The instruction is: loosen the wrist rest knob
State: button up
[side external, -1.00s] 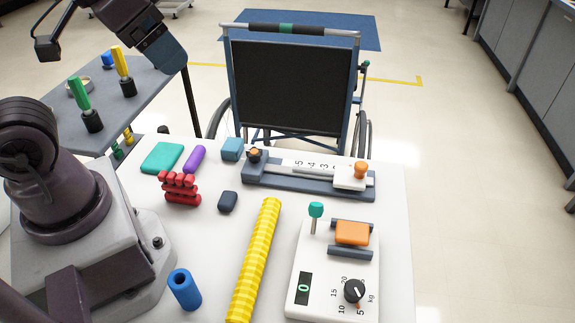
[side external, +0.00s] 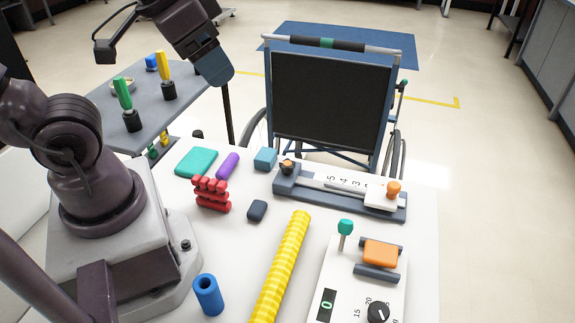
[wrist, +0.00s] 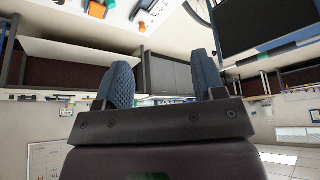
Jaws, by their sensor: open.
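No part carries a readable wrist rest label. The white console (side external: 340,285) at front right has an orange pad (side external: 381,253) between dark rails, a teal knob (side external: 345,226) on a thin upright post, and a black dial (side external: 377,312) marked in kg. Behind it, a blue-grey slider rail (side external: 340,199) carries a white carriage with an orange knob (side external: 393,187), and a black-and-orange knob (side external: 287,166) at its left end. My gripper (side external: 218,72) is high at upper left, apart from all of these. In the wrist view its blue fingers (wrist: 163,82) are spread with nothing between them.
A yellow ribbed bar (side external: 280,268), blue tube (side external: 208,295), red stacked grip (side external: 212,194), dark block (side external: 257,210) and teal block (side external: 196,162) lie on the white table. A wheelchair (side external: 330,100) stands behind. A grey side table (side external: 145,105) holds green and yellow handles.

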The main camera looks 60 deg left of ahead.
jog(key=w+a+f+m+g, duration=0.2)
jog(key=w+a+f+g, duration=0.25)
jog(key=w+f, duration=0.55)
jog(key=m, duration=0.7)
send_over(287, 164)
notch_tip(287, 164, down, 8)
jog(key=shift+g, duration=0.25)
notch_tip(287, 164, down, 13)
jog(key=shift+r, duration=0.2)
jog(key=c, duration=0.9)
